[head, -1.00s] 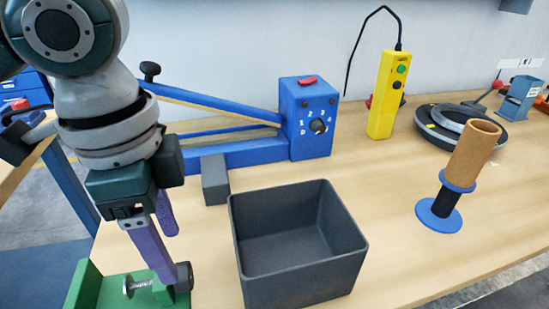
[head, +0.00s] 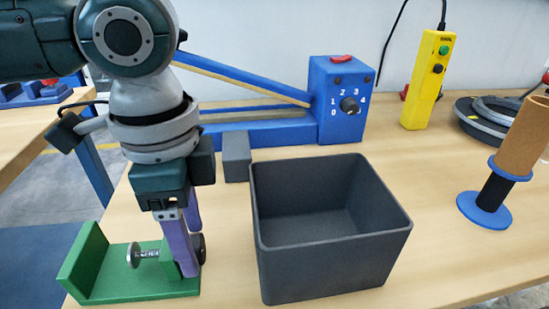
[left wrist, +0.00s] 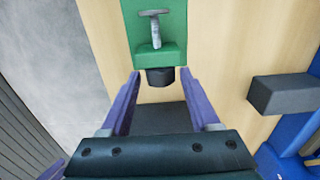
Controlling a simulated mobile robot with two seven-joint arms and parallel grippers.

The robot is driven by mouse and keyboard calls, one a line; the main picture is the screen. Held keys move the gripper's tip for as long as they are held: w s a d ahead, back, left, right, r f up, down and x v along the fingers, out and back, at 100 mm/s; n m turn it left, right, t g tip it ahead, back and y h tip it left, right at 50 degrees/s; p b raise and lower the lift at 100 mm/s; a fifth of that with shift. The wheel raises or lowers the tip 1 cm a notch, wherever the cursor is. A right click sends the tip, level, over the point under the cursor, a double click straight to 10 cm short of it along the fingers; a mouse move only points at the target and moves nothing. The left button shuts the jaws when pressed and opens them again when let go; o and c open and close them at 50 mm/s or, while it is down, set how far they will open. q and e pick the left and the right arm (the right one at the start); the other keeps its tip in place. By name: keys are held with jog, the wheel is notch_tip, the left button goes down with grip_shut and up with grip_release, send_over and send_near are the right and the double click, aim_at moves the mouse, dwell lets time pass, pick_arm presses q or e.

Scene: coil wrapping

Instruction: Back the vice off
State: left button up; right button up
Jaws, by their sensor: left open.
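The green vice (head: 88,268) stands at the table's front left edge, with an upright plate at its left end. Its metal screw with a round silver pad (head: 134,255) points left toward that plate, with a gap between them. The vice's dark knob (left wrist: 160,77) is at the screw's other end. My left gripper (head: 190,250) comes down from above at the knob, its purple fingers open. In the left wrist view the knob lies between the fingertips, with a gap on each side. My right gripper is not in view.
A dark open bin (head: 330,250) stands just right of the gripper, and a small grey block (head: 236,157) behind it. A blue machine with a dial (head: 337,105) and a yellow control pendant (head: 428,80) stand at the back. A brown roll on a blue stand (head: 520,140) is at right.

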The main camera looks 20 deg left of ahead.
pick_arm(q)
jog(key=shift+f, duration=0.15)
jog(key=shift+w+g+h, duration=0.15)
jog(key=shift+g+h, duration=0.15)
jog(key=shift+g, duration=0.2)
jog(key=shift+a+f+g, duration=0.1)
jog(key=shift+g, duration=0.2)
jog(key=shift+w+g+h, duration=0.1)
jog(key=shift+g+h, duration=0.2)
jog(key=shift+h, duration=0.1)
